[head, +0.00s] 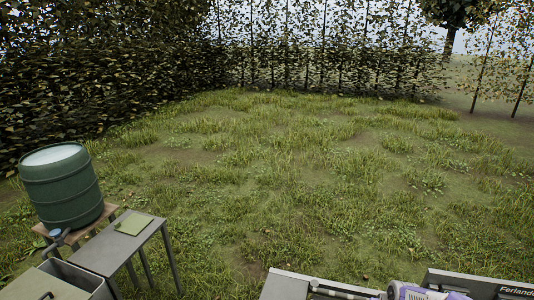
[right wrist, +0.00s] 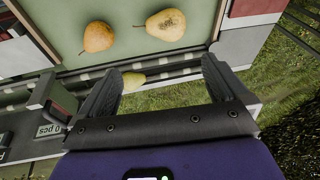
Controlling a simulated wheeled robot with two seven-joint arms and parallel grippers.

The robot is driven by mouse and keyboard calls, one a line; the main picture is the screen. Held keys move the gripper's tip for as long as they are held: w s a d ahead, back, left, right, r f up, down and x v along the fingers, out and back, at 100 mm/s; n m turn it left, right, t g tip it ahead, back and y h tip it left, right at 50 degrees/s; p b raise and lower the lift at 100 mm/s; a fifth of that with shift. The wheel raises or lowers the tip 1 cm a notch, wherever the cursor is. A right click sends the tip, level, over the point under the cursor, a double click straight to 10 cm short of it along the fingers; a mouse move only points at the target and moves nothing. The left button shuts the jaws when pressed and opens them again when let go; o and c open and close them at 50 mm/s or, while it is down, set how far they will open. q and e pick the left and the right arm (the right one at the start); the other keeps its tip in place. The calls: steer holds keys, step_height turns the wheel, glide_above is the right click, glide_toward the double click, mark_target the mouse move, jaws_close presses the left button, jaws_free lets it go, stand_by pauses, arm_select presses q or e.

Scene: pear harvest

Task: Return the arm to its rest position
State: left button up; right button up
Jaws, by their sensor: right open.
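My right gripper (right wrist: 168,72) shows in the right wrist view, its two dark fingers spread wide apart. Nothing is held between them. Two pears lie beyond the fingertips on a green surface: an orange-brown pear (right wrist: 98,37) at the left and a yellow pear (right wrist: 166,25) with a dark speckled patch at the right. A third yellowish pear (right wrist: 133,81) shows partly between the fingers, beyond a rail; how far it is from them I cannot tell. My left gripper is in neither view.
A green barrel (head: 62,187) stands on a wooden stand at the left in the head view. A grey table (head: 105,249) with a green pad (head: 133,224) is beside it. A small display (right wrist: 49,130) reads "0 pcs". Open grass (head: 290,190) fills the middle, with a hedge (head: 100,90) behind.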

steer(key=s+a+f+g+y, duration=0.1)
steer(key=s+a+f, duration=0.5)
steer(key=a, duration=0.2)
steer(key=s+a+f+y, duration=0.2)
steer(key=s+a+f, duration=0.35)
steer(key=a, duration=0.35)
steer(key=s+a+f+g, duration=0.15)
steer(key=s+a, duration=0.25)
steer(key=s, duration=0.4)
steer(key=s+a+f, duration=0.2)
steer(key=s+a, duration=0.2)
steer(key=s, duration=0.4)
arm_select(q)
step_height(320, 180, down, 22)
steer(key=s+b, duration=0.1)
steer(key=b, duration=2.1)
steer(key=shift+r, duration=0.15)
arm_select(e)
step_height(320, 180, down, 22)
steer(key=shift+w+d+r, duration=0.2)
steer(key=shift+w+r, duration=0.05)
steer(key=shift+w, duration=0.05)
